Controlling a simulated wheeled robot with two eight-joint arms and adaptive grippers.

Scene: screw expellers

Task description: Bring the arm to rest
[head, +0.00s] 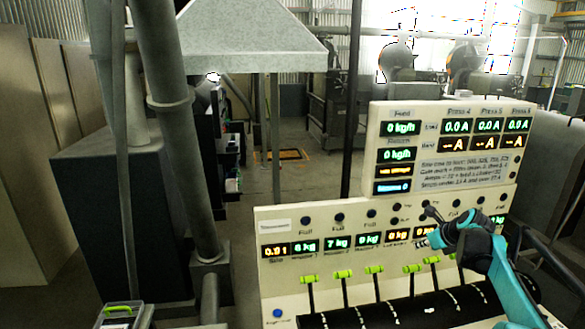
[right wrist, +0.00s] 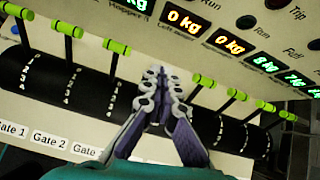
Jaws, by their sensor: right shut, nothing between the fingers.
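My right gripper (head: 428,236) is on the right side of the head view, in front of the lower control panel (head: 283,222), at the end of my teal arm. Its fingers are shut with nothing between them. In the right wrist view the closed fingers (right wrist: 157,82) point up at the panel, over the row of levers. It stands near the green-tipped levers (head: 374,269); I cannot tell whether it touches any of them. My left gripper is not in view.
An upper display panel (head: 430,160) stands behind the gripper. A black curved cover (head: 400,311) with white marks lies below the levers. Gate labels (right wrist: 50,139) show in the right wrist view. A grey pipe (head: 170,110) and hood (head: 250,35) stand at left.

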